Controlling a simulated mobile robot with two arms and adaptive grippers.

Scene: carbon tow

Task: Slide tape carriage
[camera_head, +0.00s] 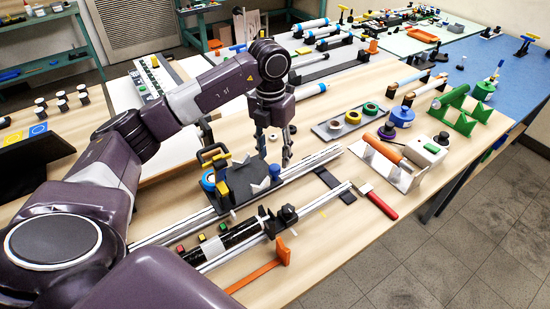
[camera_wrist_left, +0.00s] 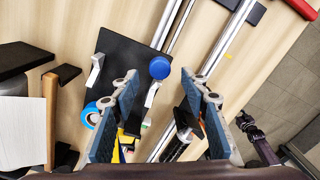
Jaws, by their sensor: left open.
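The tape carriage is a dark plate (camera_head: 245,182) on the silver rails (camera_head: 318,158); its plate (camera_wrist_left: 120,50) also shows in the left wrist view. A blue knob (camera_head: 275,171) stands on it and shows as a round blue top (camera_wrist_left: 159,67). A blue tape roll (camera_head: 208,181) is at its left. My left gripper (camera_head: 274,153) points down above the carriage, open. A dark arm end (camera_wrist_left: 246,122), apparently my right gripper, is small at the right.
A tray of tape rolls (camera_head: 328,134) is behind. Bare wood lies at the front right of the table.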

